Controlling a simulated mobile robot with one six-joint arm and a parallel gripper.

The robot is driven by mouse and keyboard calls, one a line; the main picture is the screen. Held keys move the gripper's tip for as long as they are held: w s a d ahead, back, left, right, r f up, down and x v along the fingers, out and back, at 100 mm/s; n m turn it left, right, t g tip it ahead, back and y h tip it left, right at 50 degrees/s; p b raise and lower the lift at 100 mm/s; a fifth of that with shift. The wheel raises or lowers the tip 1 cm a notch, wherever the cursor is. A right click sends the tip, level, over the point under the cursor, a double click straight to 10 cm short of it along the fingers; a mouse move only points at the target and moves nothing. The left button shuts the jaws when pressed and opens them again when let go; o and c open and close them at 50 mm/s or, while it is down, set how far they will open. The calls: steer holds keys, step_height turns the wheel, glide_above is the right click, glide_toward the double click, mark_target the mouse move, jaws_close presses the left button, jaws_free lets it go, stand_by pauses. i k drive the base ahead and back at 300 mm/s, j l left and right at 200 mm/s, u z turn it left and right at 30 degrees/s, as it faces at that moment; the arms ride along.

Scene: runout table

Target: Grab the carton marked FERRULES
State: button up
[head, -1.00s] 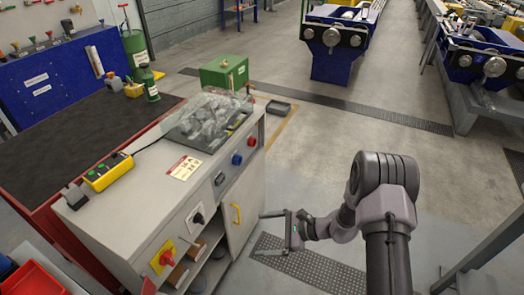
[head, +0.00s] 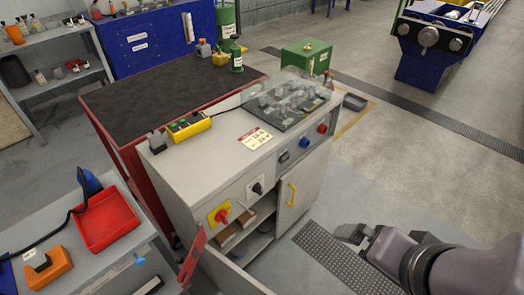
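No marking reading FERRULES can be made out in the head view. Two brown cartons sit in the open shelf bay under the grey machine cabinet (head: 186,187): one carton (head: 247,218) further back on the right, one carton (head: 225,238) nearer on the left. Their fronts are too small to read and partly hidden by the cabinet edge. My gripper (head: 351,232) is to the right of the cabinet, above the floor and apart from the cartons. It is seen small and foreshortened; its fingers look apart, with nothing between them.
The cabinet's yellow-handled door (head: 299,190) stands right of the bay. A red panel (head: 192,258) sticks out at its left. A grey bench (head: 85,262) with a red tray (head: 104,219) is at lower left. A dark grate (head: 335,262) lies on clear floor at right.

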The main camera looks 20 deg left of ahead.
mark_target(245, 218)
steer(key=k+u, duration=0.15)
steer(key=u, duration=0.9)
steer(key=i+l+u, duration=0.1)
steer(key=l, duration=0.45)
steer(key=i+l+u, duration=0.1)
steer(key=l, duration=0.5)
steer(key=i+l+u, duration=0.15)
steer(key=l, duration=0.45)
steer(key=i+l+u, duration=0.1)
steer(key=l, duration=0.5)
steer(key=i+l+u, duration=0.1)
steer(key=l, duration=0.5)
steer(key=i+j, duration=0.3)
steer(key=i, duration=0.25)
